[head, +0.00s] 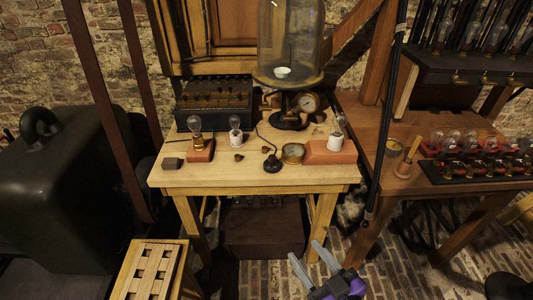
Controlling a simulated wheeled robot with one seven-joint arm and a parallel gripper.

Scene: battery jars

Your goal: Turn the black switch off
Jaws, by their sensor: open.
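A small round black piece (272,165) with a thin dark cord stands near the front middle of the wooden table (230,180); it looks like the black switch. Its on or off position is too small to tell. A small dark block (173,163) lies at the table's front left. My gripper (305,250) is low at the bottom of the head view, in front of the table and below its top. Its two grey fingers are apart with nothing between them. It is well clear of the black piece.
A slatted wooden stool (150,270) is at front left.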

